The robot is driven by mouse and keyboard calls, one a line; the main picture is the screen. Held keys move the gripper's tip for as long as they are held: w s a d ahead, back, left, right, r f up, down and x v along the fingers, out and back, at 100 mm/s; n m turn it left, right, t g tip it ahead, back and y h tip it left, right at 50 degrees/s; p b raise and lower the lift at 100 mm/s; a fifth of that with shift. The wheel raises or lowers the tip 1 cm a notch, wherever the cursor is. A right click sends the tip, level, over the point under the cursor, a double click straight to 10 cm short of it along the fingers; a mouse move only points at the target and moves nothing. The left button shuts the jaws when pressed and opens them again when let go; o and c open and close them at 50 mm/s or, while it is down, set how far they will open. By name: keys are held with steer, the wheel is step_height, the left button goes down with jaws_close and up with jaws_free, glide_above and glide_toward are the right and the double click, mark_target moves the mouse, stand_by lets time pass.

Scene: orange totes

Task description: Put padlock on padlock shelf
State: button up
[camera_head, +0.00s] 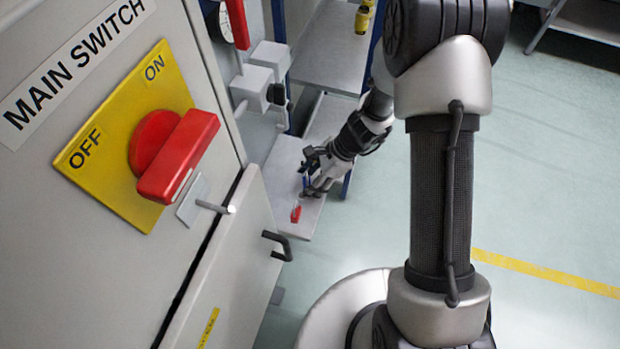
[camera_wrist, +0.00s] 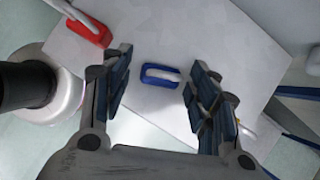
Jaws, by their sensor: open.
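A blue padlock (camera_wrist: 160,75) lies on a light grey shelf board (camera_wrist: 215,35) in the wrist view. A red padlock (camera_wrist: 88,32) with a pale shackle lies on the same board at the upper left. My gripper (camera_wrist: 158,63) is open, with one finger on either side of the blue padlock and clear gaps between. I cannot tell how far the fingertips are above the board. In the head view my gripper (camera_head: 312,178) is over the low shelf board (camera_head: 278,160), just behind the red padlock (camera_head: 296,214). The blue padlock is not clear there.
A grey cabinet (camera_head: 60,230) with a red main switch (camera_head: 175,155) and a door handle (camera_head: 277,245) stands close on the left. A higher shelf (camera_head: 325,55) holds small yellow items (camera_head: 362,20). A partly hidden yellowish thing (camera_wrist: 246,130) is beside my right finger. Open floor (camera_head: 560,170) lies right.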

steer(key=s+d+r+n+p, duration=0.1)
steer(key=d+r+n+p, duration=0.15)
steer(key=r, duration=0.75)
steer(key=d+r+n+p, duration=0.1)
steer(key=d+r+p, duration=0.25)
steer(key=r, duration=0.55)
steer(key=s+d+r+n+t+h, duration=0.2)
steer(key=s+d+r+n+h, duration=0.1)
steer(key=s+r+n, duration=0.4)
steer(key=s+d+r+n+t+h, duration=0.3)
steer(key=s+r+n, duration=0.4)
steer(key=s+r, duration=0.3)
steer(key=shift+s+d+r+b, duration=0.35)
steer(key=shift+s+b, duration=0.1)
steer(key=shift+s, duration=0.3)
